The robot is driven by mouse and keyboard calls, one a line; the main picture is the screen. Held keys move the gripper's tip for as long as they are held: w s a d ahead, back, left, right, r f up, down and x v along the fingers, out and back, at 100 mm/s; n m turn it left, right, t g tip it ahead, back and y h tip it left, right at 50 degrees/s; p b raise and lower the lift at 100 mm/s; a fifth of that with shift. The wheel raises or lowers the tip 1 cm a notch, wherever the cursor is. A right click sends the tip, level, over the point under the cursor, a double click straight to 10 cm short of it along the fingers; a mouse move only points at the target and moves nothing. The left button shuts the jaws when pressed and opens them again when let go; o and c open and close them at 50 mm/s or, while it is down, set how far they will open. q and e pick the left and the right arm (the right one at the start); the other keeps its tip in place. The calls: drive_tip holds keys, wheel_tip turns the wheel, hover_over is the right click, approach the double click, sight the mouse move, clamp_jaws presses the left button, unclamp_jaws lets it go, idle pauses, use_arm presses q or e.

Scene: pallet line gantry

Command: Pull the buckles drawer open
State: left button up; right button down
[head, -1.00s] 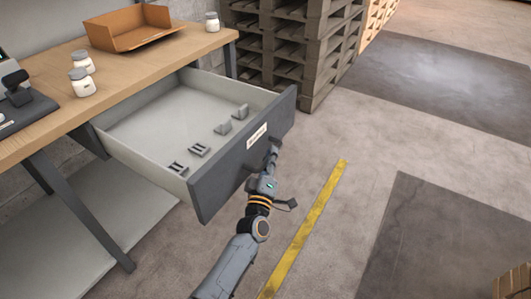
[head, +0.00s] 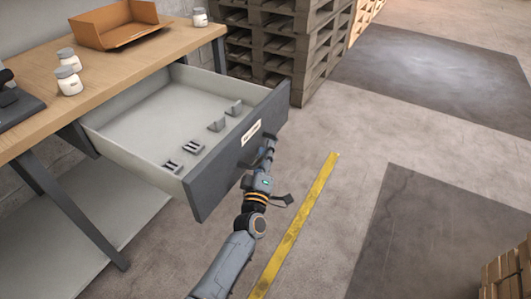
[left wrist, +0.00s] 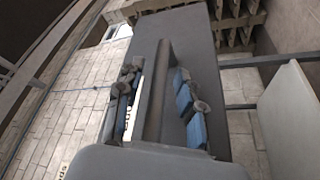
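The buckles drawer (head: 215,178) stands well out from the workbench; its grey front carries a white label (head: 251,132). Several small grey holders lie inside it. My left gripper (head: 268,150) is at the drawer's handle, on the outer side of the front. In the left wrist view the handle (left wrist: 156,90) is a dark bar running between the two fingers of my left gripper (left wrist: 154,98), which have blue pads. My right gripper is not in view.
The wooden workbench (head: 120,70) holds an orange open tray (head: 115,28) and white jars, one being this jar (head: 69,82). Stacked grey pallets (head: 290,50) stand behind the drawer. The floor right of the drawer is open, with a yellow line (head: 300,220).

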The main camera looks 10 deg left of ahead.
use_arm(q)
drive_tip(key=shift+s, duration=0.1)
drive_tip(key=v, duration=1.2)
